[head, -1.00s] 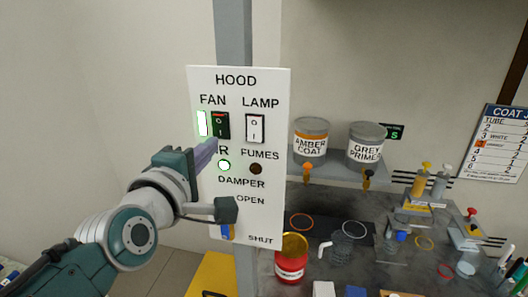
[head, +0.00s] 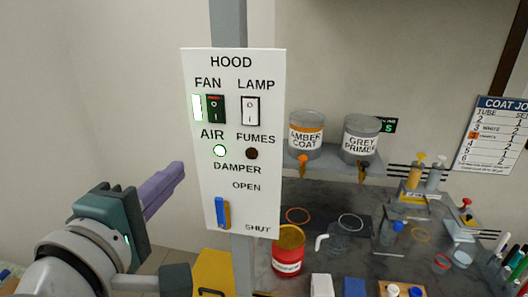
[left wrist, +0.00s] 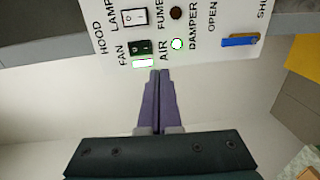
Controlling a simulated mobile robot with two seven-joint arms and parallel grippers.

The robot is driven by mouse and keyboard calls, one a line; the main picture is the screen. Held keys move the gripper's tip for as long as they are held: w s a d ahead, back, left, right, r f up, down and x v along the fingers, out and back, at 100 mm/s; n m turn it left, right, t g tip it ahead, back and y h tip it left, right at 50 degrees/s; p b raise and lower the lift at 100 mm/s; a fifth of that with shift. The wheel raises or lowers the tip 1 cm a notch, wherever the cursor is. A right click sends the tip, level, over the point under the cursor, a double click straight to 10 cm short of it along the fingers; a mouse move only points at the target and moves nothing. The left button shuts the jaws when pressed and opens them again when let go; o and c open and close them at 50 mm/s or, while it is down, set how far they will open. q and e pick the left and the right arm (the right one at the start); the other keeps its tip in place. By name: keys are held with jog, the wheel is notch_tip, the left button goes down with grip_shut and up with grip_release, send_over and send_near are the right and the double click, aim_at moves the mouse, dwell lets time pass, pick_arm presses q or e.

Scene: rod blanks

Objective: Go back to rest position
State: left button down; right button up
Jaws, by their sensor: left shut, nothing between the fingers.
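My left gripper (head: 178,172) is shut and empty, with its purple fingers pointing up and right, just left of the white HOOD panel (head: 264,200) in the head view. In the left wrist view the shut fingers (left wrist: 157,74) point towards the panel and look apart from it. The panel carries a dark FAN switch (head: 215,108) beside a lit green strip, a white LAMP switch (head: 250,111), a lit AIR light (head: 220,150), a dark FUMES light (head: 252,153) and a blue DAMPER handle (head: 222,213). My right gripper is not in view.
A shelf on the right holds an AMBER COAT can (head: 306,136) and a GREY PRIMER can (head: 361,138). Below, the dark bench holds a red can (head: 288,262), a clear jug (head: 340,240) and several small items. Left of the panel is bare wall.

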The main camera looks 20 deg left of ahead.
pick_arm(q)
jog(key=s+d+f+m+g+h, duration=0.55)
jog(key=d+m, duration=0.25)
jog(key=m, duration=0.5)
jog(key=s+a+f+m+g+y, duration=0.1)
jog(key=s+f+m+g, duration=0.1)
jog(key=s+m+g, duration=0.8)
notch_tip(320, 180, up, 12)
jog(key=s+t+p, duration=0.2)
jog(key=p, duration=1)
jog(key=shift+s+r+p, duration=0.15)
jog(key=shift+p, duration=0.2)
jog(key=shift+a+t+y, duration=0.1)
jog(key=shift+t+y, duration=0.15)
